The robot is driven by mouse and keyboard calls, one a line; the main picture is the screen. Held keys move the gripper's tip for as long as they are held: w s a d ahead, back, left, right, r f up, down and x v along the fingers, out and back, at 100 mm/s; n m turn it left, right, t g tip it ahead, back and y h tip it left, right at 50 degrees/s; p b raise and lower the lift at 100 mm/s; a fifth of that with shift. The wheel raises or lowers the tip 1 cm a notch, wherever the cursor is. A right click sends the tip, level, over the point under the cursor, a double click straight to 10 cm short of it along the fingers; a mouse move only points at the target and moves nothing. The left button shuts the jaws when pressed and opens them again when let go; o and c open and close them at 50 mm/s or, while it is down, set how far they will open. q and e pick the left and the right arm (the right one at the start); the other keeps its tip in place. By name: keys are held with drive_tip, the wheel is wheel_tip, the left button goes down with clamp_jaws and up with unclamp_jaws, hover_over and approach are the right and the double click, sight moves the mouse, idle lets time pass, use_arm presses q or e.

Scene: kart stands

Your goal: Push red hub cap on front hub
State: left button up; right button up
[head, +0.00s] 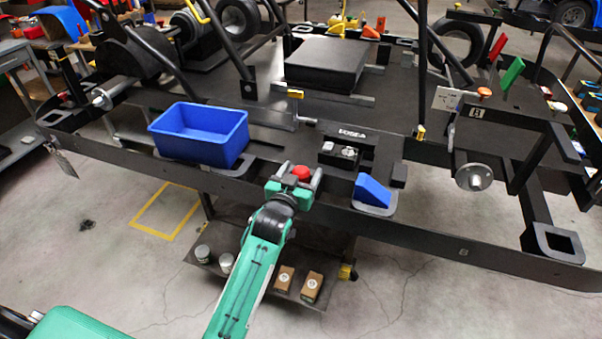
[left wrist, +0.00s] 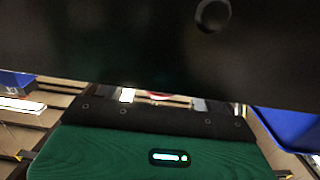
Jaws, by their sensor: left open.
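A small red cap (head: 301,172), which looks like the hub cap, shows at the end of my left arm in the head view. My left gripper (head: 303,180) is open, with its fingers on either side of the cap. I cannot tell whether they touch it or what it rests on. In the left wrist view a dark bar covers the top, and only a sliver of red (left wrist: 160,97) shows. A round metal hub (head: 474,177) is on the right and another hub (head: 104,98) on the left. I cannot tell which is the front one. My right gripper is not in view.
A blue bin (head: 185,143) stands left of the gripper. A blue wedge-shaped holder (head: 373,192) and a black block with silver parts (head: 348,140) are to the right. The black frame rail (head: 430,236) runs along the front. A low shelf (head: 262,292) holds boxes and cans.

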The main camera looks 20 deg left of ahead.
use_arm(q)
drive_tip(key=shift+w+f, duration=0.15)
drive_tip(key=shift+w, duration=0.9)
drive_tip(key=c, duration=1.1)
